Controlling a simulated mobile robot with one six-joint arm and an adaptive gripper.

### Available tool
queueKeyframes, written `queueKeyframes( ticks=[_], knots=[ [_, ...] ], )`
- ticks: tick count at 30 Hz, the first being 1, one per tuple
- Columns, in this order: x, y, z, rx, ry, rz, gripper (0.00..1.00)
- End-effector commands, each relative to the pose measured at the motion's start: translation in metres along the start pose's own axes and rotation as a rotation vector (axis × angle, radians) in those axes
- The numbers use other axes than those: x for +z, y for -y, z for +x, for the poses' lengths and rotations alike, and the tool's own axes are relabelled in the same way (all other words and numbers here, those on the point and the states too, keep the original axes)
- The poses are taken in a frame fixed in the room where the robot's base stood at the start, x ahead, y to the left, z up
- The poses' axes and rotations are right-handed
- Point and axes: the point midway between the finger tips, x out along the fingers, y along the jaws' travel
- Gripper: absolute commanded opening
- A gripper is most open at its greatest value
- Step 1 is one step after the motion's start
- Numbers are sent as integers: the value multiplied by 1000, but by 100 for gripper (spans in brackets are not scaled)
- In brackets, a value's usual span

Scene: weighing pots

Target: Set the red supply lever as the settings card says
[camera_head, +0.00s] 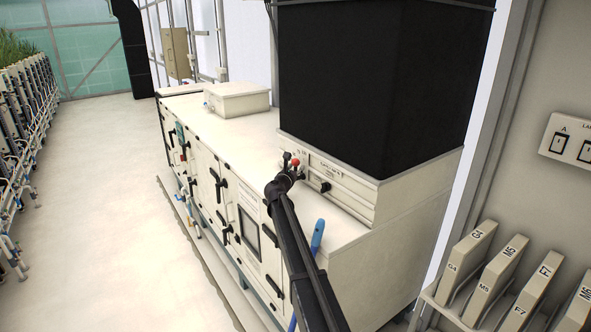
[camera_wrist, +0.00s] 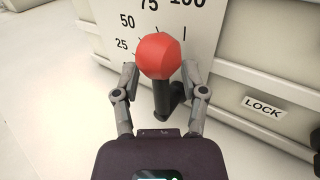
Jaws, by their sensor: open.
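The red supply lever has a round red knob on a dark stem. In the wrist view the red knob (camera_wrist: 158,56) stands between the two fingers of my gripper (camera_wrist: 160,75), with a finger apart from it on each side. My gripper is open. Behind the knob is a white scale plate (camera_wrist: 185,25) marked 25, 50, 75 and 100; the exact setting cannot be read. In the head view the red knob (camera_head: 295,162) shows just past the tip of my gripper (camera_head: 288,160), at the cabinet front. I cannot make out a settings card.
A LOCK label (camera_wrist: 263,107) is right of the lever. A black knob (camera_head: 325,187) sits on the same panel. A blue-handled tool (camera_head: 317,237) stands beside my arm. A white box (camera_head: 237,98) rests on the long cabinet. Labelled blocks (camera_head: 466,262) stand in a rack at right.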

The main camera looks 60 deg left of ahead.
Motion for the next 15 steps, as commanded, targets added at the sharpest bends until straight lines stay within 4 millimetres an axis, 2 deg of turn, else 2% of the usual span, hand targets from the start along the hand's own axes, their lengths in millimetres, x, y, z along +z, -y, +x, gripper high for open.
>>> queueKeyframes(
  ticks=[7, 12, 13, 15],
  knots=[
    [0, 1, 0, 0, 0, 0, 55],
    [0, 1, 0, -1, 0, 0, 5],
    [0, 1, 0, -1, 0, 0, 0],
    [0, 1, 0, -1, 0, 0, 0]
  ],
)
